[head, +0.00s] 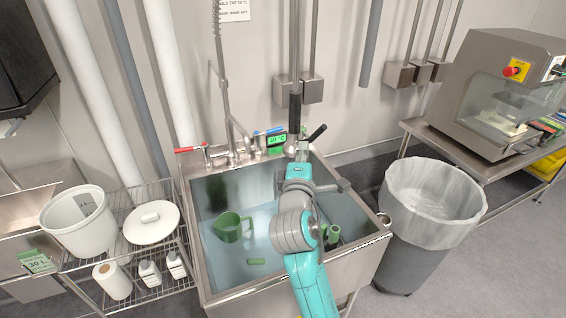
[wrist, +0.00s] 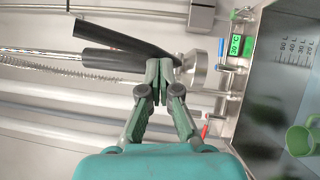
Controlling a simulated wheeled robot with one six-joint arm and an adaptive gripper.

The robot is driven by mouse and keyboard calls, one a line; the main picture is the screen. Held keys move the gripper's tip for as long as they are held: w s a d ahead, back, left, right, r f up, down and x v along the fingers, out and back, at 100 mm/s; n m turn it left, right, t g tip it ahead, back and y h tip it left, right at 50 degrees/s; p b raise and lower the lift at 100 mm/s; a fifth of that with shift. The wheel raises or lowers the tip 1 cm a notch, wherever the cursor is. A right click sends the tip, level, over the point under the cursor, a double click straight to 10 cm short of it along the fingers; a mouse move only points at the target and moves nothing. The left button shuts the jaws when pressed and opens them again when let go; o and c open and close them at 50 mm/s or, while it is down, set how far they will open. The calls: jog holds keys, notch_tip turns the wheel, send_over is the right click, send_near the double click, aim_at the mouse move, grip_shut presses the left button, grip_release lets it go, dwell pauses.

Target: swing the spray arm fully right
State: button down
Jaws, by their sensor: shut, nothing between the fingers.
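The spray arm (head: 295,108) hangs over the back of the sink as an upright steel pipe with a black sleeve, a steel nozzle at its lower end and a black lever (head: 317,132) pointing up and right. In the wrist view the lever (wrist: 120,36), sleeve (wrist: 108,62) and round nozzle (wrist: 198,70) lie sideways behind the fingertips. My gripper (head: 303,152) is at the nozzle and lever, over the sink. In the wrist view, my gripper (wrist: 158,90) is shut and empty, its tips overlapping the spray arm; I cannot tell whether they touch it.
The steel sink (head: 210,185) holds water, a green jug (head: 230,227) and small green items. A tap with red and blue handles and a green display (head: 277,141) stand behind. A lined bin (head: 432,200) is close on the right; a wire rack (head: 135,265) is left.

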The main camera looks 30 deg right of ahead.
jog(key=w+d, duration=0.4)
jog(key=d, duration=0.7)
jog(key=w+d, duration=0.5)
jog(key=d, duration=0.6)
jog(key=shift+w+d+r, duration=0.15)
jog(key=shift+w+d, duration=0.05)
jog(key=shift+d, duration=0.1)
jog(key=shift+d+r, duration=0.1)
jog(key=shift+d, duration=0.05)
